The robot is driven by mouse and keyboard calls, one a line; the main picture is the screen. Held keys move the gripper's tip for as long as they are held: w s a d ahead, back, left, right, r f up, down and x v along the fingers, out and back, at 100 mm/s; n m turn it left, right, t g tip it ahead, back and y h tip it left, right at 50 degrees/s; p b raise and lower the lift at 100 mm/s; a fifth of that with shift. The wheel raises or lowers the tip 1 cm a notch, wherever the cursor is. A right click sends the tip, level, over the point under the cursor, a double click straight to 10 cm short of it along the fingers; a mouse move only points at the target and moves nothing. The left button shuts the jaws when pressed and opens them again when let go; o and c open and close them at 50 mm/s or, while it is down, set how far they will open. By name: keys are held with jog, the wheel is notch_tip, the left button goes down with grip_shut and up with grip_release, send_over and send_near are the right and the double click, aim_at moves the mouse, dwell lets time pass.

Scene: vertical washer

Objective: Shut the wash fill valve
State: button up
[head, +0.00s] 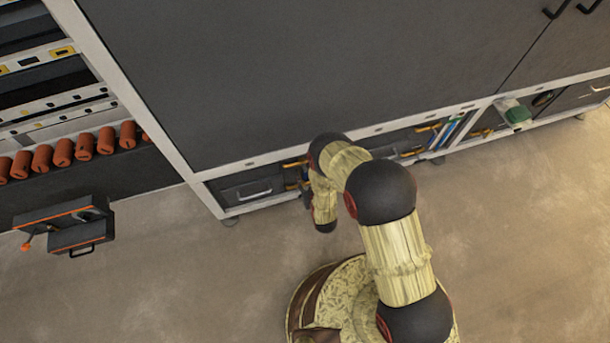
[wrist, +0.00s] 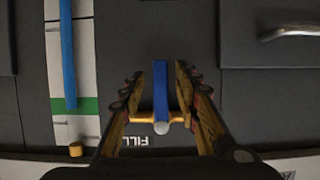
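In the wrist view, a blue lever handle (wrist: 160,88) stands upright in the picture, with a yellow crosspiece (wrist: 176,118) and a pale round end at its lower end. Upside-down white lettering that appears to read "FILL" (wrist: 134,142) is on the dark panel beside it, marking this as the fill valve. My gripper (wrist: 165,69) is open, with one finger on each side of the blue handle. Narrow gaps show between the handle and the fingertips. In the head view my arm reaches to the low shelf front, and the gripper and valve cannot be made out.
A blue strip (wrist: 68,55) runs down a white panel with a green band (wrist: 88,107), left in the wrist view. A metal drawer handle (wrist: 290,32) is at upper right. In the head view, a large dark cabinet (head: 300,75) stands above the shelf; the floor (head: 520,250) is clear at right.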

jog(key=shift+s, duration=0.1)
jog(key=v, duration=1.1)
jog(key=shift+s+r, duration=0.2)
jog(key=shift+s, duration=0.15)
